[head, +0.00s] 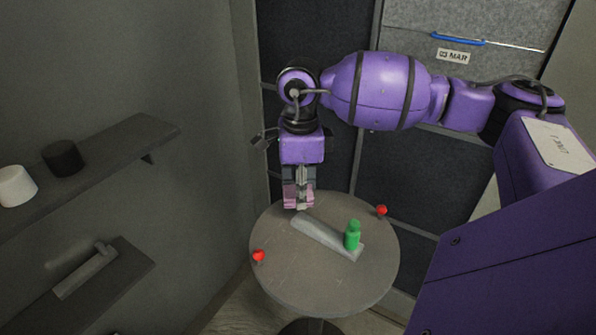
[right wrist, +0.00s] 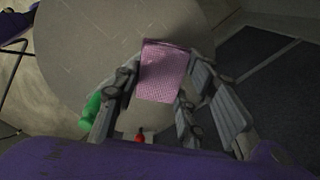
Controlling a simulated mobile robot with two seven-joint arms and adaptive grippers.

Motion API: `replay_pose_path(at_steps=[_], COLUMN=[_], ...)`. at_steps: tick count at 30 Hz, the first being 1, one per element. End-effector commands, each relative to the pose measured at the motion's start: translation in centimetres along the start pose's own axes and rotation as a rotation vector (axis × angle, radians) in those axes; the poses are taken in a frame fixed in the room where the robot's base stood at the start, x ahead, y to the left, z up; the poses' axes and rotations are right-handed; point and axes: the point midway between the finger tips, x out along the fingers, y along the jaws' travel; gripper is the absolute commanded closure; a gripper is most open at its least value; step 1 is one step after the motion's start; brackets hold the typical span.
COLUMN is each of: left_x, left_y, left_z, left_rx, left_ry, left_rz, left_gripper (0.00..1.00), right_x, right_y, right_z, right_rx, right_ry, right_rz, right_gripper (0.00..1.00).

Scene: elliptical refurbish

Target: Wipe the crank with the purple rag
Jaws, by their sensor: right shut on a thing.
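The crank is a grey flat bar (head: 322,236) with an upright green handle (head: 352,238) at its right end, lying across the round grey table (head: 278,283) in the head view. The green handle also shows in the right wrist view (right wrist: 91,112), left of the fingers; the bar is mostly hidden there. My right gripper (head: 299,204) points down above the crank's far left end, shut on the purple rag, which looks pink and checked (right wrist: 163,72). I cannot tell whether the rag touches the crank. My left gripper is not in view.
Two red knobs stand near the table's edge, one at left (head: 259,256) and one at right (head: 381,210). Wall shelves at left hold a white cylinder (head: 16,186), a black cylinder (head: 62,158) and a grey hammer-like tool (head: 85,271). The table's front is bare.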

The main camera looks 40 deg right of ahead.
Motion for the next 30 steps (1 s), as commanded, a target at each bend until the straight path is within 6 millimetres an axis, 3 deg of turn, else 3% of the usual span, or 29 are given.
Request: replay_pose_path(at_steps=[12,30], left_x=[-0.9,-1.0], left_y=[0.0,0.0], left_z=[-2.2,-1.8], left_rx=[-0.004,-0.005], left_ry=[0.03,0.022], left_rz=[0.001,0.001], left_gripper=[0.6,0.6], right_x=[-3.6,-3.6], right_y=[0.0,0.1], right_z=[-0.8,-0.9], right_rx=[0.008,0.008], right_ry=[0.0,0.0], right_rz=[-0.002,0.0], right_gripper=[0.86,0.86])
